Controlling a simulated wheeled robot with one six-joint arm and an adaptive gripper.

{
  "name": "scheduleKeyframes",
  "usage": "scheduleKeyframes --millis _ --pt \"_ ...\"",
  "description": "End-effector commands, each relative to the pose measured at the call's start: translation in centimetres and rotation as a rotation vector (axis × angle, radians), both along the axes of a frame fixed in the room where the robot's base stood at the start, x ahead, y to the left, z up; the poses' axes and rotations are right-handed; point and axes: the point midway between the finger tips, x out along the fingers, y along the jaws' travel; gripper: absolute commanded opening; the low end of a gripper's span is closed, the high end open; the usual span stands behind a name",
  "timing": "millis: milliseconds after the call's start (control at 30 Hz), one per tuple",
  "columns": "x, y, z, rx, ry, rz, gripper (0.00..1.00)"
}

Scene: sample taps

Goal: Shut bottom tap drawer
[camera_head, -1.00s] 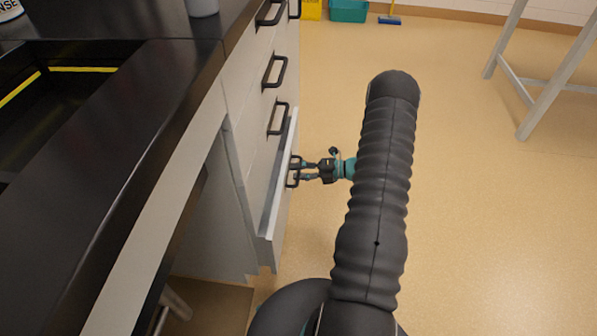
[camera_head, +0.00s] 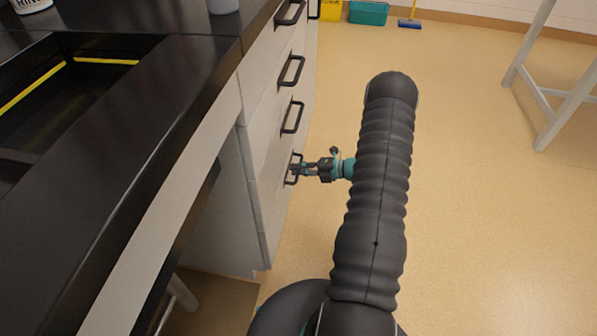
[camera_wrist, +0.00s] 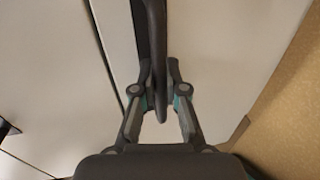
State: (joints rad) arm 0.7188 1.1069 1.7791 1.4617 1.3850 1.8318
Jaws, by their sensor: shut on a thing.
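The bottom drawer (camera_head: 277,205) is the lowest in the column under the black bench, and its front looks flush with the cabinet face in the head view. Its dark bar handle (camera_head: 293,170) stands out from the front. My gripper (camera_head: 303,170) is at this handle, with its fingers shut on it. In the wrist view the handle (camera_wrist: 154,60) runs between the two fingers (camera_wrist: 159,95) of my gripper, with the pale drawer front (camera_wrist: 215,45) behind. Part of my arm hides the wrist in the head view.
Other drawers with dark handles (camera_head: 291,71) sit above. The black benchtop (camera_head: 150,110) with a sink (camera_head: 60,85) lies at left. A teal tub (camera_head: 368,13) and a blue brush (camera_head: 410,24) stand far back.

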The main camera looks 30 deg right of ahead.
Motion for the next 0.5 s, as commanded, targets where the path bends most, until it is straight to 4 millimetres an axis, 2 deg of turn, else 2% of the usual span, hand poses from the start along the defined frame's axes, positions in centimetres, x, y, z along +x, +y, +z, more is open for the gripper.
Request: scheduleKeyframes --millis 300,333,400,500 --pt "0.15 -0.1 0.03 0.002 -0.001 -0.009 0.0" --pt "0.17 -0.06 0.02 0.002 -0.001 -0.009 0.18" --pt "0.15 -0.06 0.02 0.002 -0.001 -0.008 0.36" --pt "0.09 -0.23 0.03 0.002 -0.001 -0.011 0.37"
